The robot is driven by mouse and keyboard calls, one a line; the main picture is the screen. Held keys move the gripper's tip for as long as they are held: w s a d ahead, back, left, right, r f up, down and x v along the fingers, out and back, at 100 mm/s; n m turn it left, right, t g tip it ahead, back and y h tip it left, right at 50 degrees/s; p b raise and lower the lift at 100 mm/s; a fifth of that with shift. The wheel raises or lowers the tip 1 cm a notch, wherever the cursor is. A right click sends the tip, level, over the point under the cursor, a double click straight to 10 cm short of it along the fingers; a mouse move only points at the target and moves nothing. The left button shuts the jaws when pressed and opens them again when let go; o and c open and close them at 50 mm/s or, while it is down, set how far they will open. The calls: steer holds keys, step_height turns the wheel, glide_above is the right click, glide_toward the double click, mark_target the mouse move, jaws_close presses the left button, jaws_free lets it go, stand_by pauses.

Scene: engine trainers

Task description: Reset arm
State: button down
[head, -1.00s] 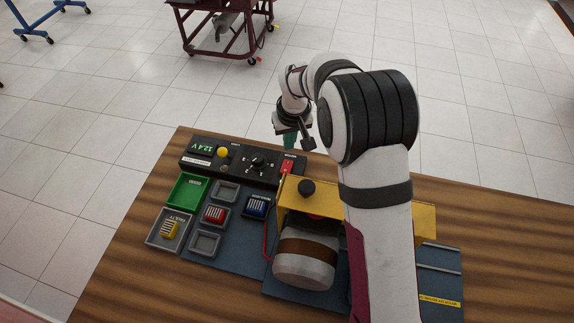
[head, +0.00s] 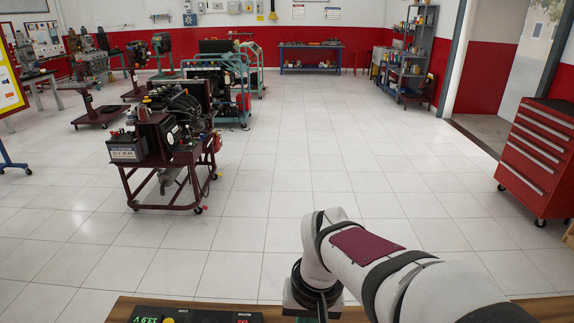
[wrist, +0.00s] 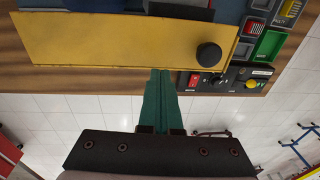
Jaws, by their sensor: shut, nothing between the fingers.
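My gripper (wrist: 160,76) shows in the wrist view as two teal fingers lying together, shut and empty. The fingertips lie just below the edge of a yellow bracket (wrist: 110,38) with a black knob (wrist: 209,54); whether they touch cannot be told. In the head view my arm comes in from the lower right and bends over the bench's far edge. The gripper's fingers are not clear there.
The wooden bench (head: 122,308) shows only its far edge in the head view, with a lit display panel (head: 190,315). The wrist view shows a red switch (wrist: 193,79) and a yellow button (wrist: 250,84). Beyond, an engine trolley (head: 165,150) and a red cabinet (head: 540,160) stand apart on open floor.

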steer(key=s+d+m, duration=0.2)
steer(key=s, duration=0.7)
steer(key=s+d+m, duration=0.2)
steer(key=s+m, duration=0.1)
steer(key=s, duration=0.6)
steer(key=shift+d+f+m+g+y, duration=0.2)
steer(key=shift+d+m+g+y, duration=0.1)
steer(key=shift+d+g+y, duration=0.1)
